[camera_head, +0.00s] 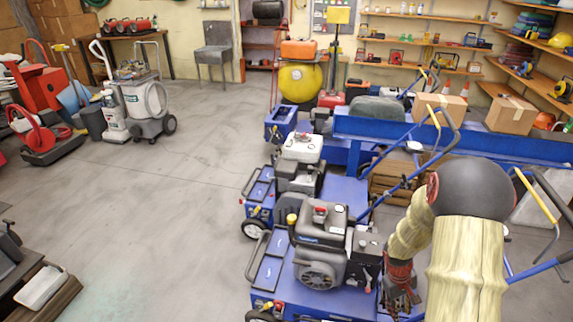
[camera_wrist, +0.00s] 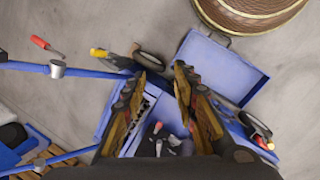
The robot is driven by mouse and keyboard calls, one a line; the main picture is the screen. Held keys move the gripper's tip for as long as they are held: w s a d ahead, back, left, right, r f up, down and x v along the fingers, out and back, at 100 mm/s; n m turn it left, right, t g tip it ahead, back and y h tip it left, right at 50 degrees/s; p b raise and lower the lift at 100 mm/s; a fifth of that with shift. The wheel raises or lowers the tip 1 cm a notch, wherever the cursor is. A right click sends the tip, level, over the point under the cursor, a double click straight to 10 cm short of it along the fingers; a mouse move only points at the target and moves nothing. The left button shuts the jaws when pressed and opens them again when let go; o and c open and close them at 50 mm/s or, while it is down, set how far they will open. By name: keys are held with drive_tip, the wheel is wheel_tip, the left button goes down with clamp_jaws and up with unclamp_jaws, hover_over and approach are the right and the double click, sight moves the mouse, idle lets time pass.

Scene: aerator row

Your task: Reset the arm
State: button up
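My arm reaches down at the right of the head view, with my gripper (camera_head: 400,285) low beside the nearest blue aerator (camera_head: 265,275). This aerator has a grey and black engine (camera_head: 322,245). In the wrist view my gripper (camera_wrist: 160,72) has its two fingers apart, with nothing seen held between them. Beneath the fingers are blue machine panels (camera_wrist: 222,68), a blue handlebar (camera_wrist: 85,72) and a yellow-tipped lever (camera_wrist: 98,52). Whether a finger touches the machine I cannot tell. Part of my gripper is hidden in the head view.
More blue aerators (camera_head: 258,190) stand in a row behind the nearest. Blue handlebars (camera_head: 425,165) rise close to my arm. Wooden crates (camera_head: 385,178) and a blue beam (camera_head: 450,135) lie behind. The concrete floor (camera_head: 150,220) to the left is clear.

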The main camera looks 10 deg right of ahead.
drive_tip(key=s+a+r+t+p, duration=0.1)
drive_tip(key=s+a+r, duration=0.3)
drive_tip(key=a+r, duration=0.4)
drive_tip(key=s+a+r+m+t+y+p, duration=0.1)
drive_tip(key=a+r, duration=0.7)
drive_tip(key=r, duration=1.2)
drive_tip(key=s+a+r+t+y+p, duration=0.1)
drive_tip(key=s+a+r+t+p, duration=0.2)
drive_tip(key=a+r, duration=0.6)
drive_tip(key=s+r+t, duration=0.2)
drive_tip(key=s+r, duration=0.1)
drive_tip(key=r, duration=0.2)
drive_tip(key=shift+s+r+m+t, duration=0.3)
drive_tip(key=shift+s+r, duration=0.05)
drive_tip(key=shift+o, duration=0.3)
